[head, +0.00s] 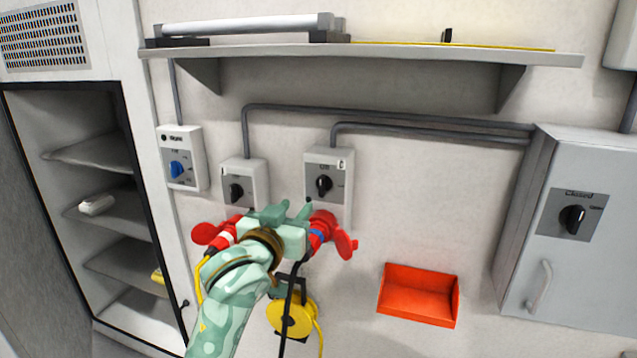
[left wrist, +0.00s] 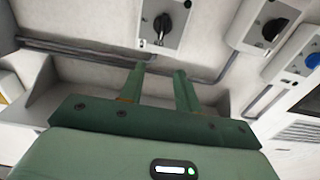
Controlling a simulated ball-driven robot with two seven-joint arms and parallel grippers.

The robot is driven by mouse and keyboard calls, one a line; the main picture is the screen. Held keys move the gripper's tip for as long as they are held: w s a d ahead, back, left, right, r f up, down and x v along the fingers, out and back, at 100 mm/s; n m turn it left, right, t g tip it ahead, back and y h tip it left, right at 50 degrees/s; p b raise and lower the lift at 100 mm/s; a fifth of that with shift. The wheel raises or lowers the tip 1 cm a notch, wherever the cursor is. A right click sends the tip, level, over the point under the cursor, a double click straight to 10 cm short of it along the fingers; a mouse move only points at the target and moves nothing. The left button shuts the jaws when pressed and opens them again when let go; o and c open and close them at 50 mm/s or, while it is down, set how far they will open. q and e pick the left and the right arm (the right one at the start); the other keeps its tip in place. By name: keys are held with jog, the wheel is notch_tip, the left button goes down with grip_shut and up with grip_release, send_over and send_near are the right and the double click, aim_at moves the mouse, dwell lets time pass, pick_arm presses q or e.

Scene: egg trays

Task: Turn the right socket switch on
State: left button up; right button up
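The right socket switch box (head: 340,158) is on the wall, with a black rotary knob (head: 323,184) on a grey plate. A similar left box (head: 260,170) has its own black knob (head: 237,191). My left gripper (head: 280,213) is just below and between these boxes, its fingers apart and empty. In the left wrist view, the fingers (left wrist: 158,72) stand apart below the right box's knob (left wrist: 162,24), not touching it; the left box's knob (left wrist: 275,29) is farther right. The knob settings are too small to read. My right gripper is out of view.
Red socket parts (head: 340,240) flank my left gripper. A blue-knob box (head: 177,169) hangs at left. A shelf (head: 375,57) juts out above. A yellow cable reel (head: 290,316), a red bin (head: 418,294) and a grey cabinet (head: 555,270) are on the lower and right wall.

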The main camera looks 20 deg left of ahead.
aim_at(321, 179)
pick_arm(q)
jog(key=w, duration=1)
jog(key=w+b, duration=0.1)
jog(key=w, duration=0.3)
jog(key=shift+w+d+f, duration=0.1)
jog(key=shift+w+d, duration=0.15)
jog(key=shift+w, duration=0.15)
grip_shut()
